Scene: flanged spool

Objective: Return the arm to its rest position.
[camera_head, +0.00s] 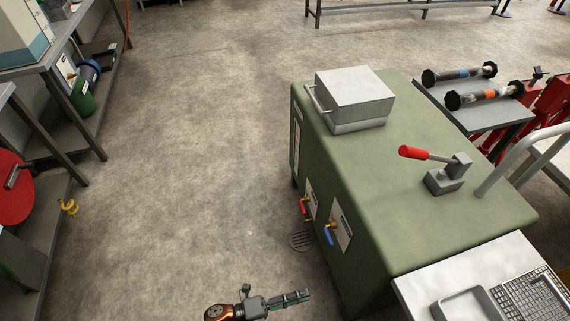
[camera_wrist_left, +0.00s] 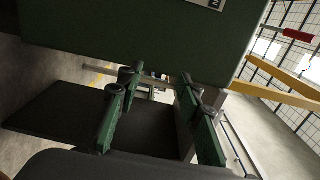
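My left gripper (camera_head: 296,298) shows at the bottom of the head view, low over the floor beside the green cabinet (camera_head: 420,120). In the left wrist view its two green fingers (camera_wrist_left: 158,80) stand well apart with nothing between them. The cabinet's dark green side (camera_wrist_left: 130,40) fills the top of that view, beyond the fingers; whether they touch it I cannot tell. My right gripper is in neither view. Two flanged spools, one with a blue band (camera_head: 462,74) and one with an orange band (camera_head: 486,95), lie on a grey stand at the right.
A metal box (camera_head: 355,95) and a red-handled lever (camera_head: 440,168) are on the cabinet top. Red and blue valve handles (camera_head: 328,235) stick out from its side near the gripper. A white surface with a keyboard (camera_head: 530,300) is at lower right. Open floor (camera_head: 190,160) lies left.

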